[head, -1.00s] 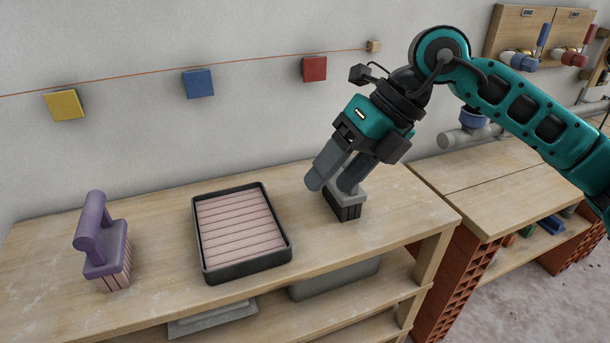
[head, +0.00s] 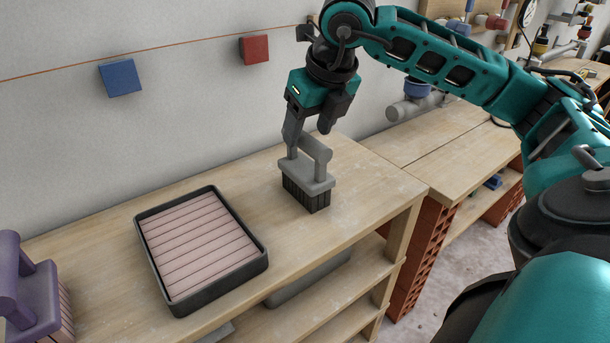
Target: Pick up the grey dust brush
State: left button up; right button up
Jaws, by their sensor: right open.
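The grey dust brush (head: 305,176) stands upright on the wooden bench, dark bristles down and grey handle (head: 316,151) on top. My right gripper (head: 307,139) is open and points down just above the brush. One finger is at the left end of the handle and the other is above and behind its right part. I cannot tell whether either finger touches it. The brush rests on the bench. My left gripper is not in view.
A black tray (head: 189,303) with a pink slatted inside lies left of the brush. A purple brush (head: 38,297) stands at the far left edge. The bench (head: 365,190) is clear right of the grey brush. A wall is behind.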

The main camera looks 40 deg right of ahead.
aim_at(303, 148)
jog(key=x, duration=0.3)
jog(key=b+x, duration=0.1)
jog(key=shift+s+a+f, duration=0.2)
jog(key=shift+s+f, duration=0.1)
jog(key=shift+w+f, duration=0.3)
jog(key=shift+f, duration=0.25)
jog(key=shift+c, duration=0.3)
jog(key=c, duration=0.3)
grip_shut()
jog(key=shift+r, duration=0.2)
notch_tip(303, 148, up, 20)
jog(key=p, duration=0.5)
jog(key=shift+p, duration=0.35)
